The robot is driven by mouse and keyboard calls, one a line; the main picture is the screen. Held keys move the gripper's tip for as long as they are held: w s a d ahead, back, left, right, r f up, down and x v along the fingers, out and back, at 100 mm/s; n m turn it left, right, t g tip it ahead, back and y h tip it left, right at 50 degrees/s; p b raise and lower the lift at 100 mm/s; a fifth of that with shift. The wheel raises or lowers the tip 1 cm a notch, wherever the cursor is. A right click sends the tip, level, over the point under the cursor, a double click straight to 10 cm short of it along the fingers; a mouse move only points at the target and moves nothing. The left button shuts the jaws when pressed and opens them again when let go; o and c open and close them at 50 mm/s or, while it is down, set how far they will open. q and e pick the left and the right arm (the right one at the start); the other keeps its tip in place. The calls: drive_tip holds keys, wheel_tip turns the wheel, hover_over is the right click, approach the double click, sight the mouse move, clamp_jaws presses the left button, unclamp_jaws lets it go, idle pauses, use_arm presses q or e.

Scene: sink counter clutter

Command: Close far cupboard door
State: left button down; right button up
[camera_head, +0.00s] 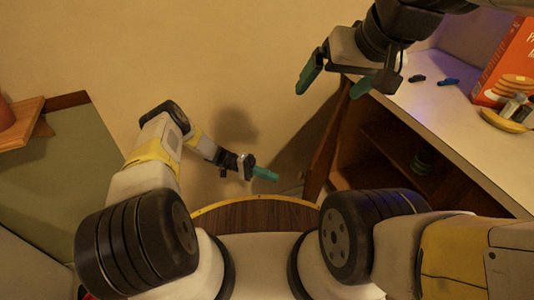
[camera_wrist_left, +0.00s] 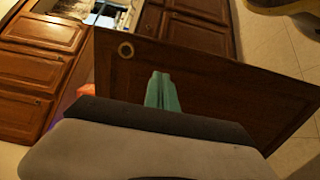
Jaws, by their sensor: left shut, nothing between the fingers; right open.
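A dark brown cupboard door (camera_head: 324,150) stands open, seen nearly edge-on, at the left end of the counter in the head view. My left gripper (camera_head: 264,174) is shut and empty, low and to the left of the door. Its teal fingers (camera_wrist_left: 163,92) overlap the door panel in the left wrist view; I cannot tell whether they touch it. My right gripper (camera_head: 331,90) is open and empty, above the door and counter edge.
The white counter (camera_head: 455,125) holds a red box (camera_head: 508,65), small jars (camera_head: 513,107) and small dark items (camera_head: 448,82). The open cupboard interior (camera_head: 385,140) holds a green item (camera_head: 422,163). A greenish surface (camera_head: 70,160) lies at left. Other brown drawers (camera_wrist_left: 30,70) show in the left wrist view.

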use_arm(q)
drive_tip(key=x, duration=1)
drive_tip(key=shift+s+d, duration=0.15)
drive_tip(key=shift+d, duration=0.05)
